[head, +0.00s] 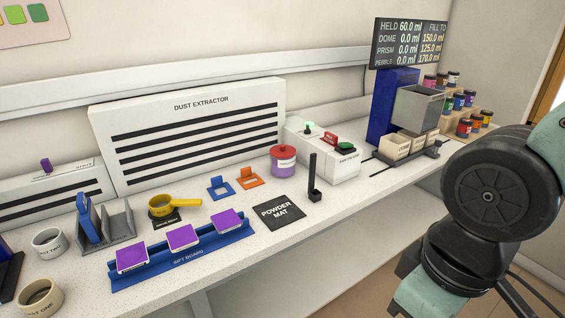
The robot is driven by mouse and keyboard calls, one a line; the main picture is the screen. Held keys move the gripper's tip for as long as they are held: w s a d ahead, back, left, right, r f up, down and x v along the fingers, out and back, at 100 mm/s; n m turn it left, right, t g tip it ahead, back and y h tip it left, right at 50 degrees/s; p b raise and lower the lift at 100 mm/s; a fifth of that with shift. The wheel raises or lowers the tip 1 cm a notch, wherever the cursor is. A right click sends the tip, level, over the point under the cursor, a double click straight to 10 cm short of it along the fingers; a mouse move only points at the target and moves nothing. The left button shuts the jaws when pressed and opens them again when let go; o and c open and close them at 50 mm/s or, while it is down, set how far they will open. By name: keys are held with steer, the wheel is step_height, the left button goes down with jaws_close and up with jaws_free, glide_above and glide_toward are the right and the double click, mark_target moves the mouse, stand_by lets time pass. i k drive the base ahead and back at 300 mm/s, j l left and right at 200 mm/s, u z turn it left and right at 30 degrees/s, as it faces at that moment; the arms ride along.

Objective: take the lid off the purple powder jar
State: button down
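The purple powder jar (283,165) stands upright on the counter in front of the dust extractor, near its right end. Its body is purple with a pale band. A red lid (283,150) sits on top of it and covers its mouth. My gripper is not in view; only links of my arm show at the right, well apart from the jar.
The powder mat (278,212) lies bare in front of the jar. A black post (314,178) stands right of the mat. Small blue (220,186) and orange (249,178) stands are left of the jar. A white switch box (335,160) is close on its right.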

mark_target(280, 151)
steer(key=i+l+u, duration=0.25)
steer(key=i, duration=0.4)
steer(key=i+l+u, duration=0.3)
steer(key=i, duration=0.35)
steer(key=i+l+u, duration=0.25)
steer(key=i+l, duration=0.25)
steer(key=i, duration=0.1)
